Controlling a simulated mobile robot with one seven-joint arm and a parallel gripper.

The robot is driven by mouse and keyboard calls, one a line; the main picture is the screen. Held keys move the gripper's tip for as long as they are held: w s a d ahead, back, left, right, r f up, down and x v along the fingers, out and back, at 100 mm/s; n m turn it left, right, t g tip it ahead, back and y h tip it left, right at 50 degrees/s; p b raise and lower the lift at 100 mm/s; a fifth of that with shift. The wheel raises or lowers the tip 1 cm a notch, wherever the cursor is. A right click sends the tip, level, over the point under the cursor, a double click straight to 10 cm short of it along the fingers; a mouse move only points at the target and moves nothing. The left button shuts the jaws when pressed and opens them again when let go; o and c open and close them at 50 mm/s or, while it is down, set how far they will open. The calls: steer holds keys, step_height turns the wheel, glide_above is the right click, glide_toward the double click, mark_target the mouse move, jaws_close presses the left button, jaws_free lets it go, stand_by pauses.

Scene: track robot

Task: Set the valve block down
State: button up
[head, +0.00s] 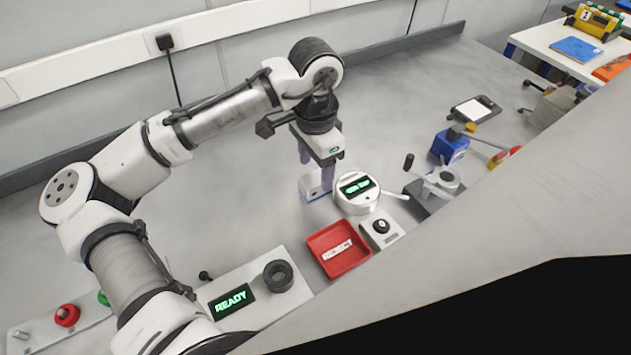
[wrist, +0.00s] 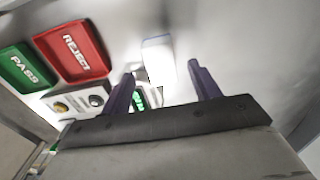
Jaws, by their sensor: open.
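A pale whitish block, which looks to be the valve block (head: 311,190), is low at the bench top beneath my wrist in the head view. In the wrist view the valve block (wrist: 158,60) shows between my two purple fingers, with gaps on both sides. My gripper (head: 316,174) points down at it, jaws open and apart; it also shows in the wrist view (wrist: 161,71). One finger partly hides the block in the head view. I cannot tell for certain whether its underside touches the bench.
A round gauge (head: 356,192) with a lit display stands close right of my gripper. A red REJECT tray (head: 338,265) is in front, and a green PASS tray (wrist: 24,68) shows in the wrist view. A READY panel (head: 233,302) is front left. The bench behind is clear.

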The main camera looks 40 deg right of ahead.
steer(key=shift+f, duration=1.35)
jaws_close()
steer(key=shift+w+r, duration=0.1)
step_height(320, 180, up, 20)
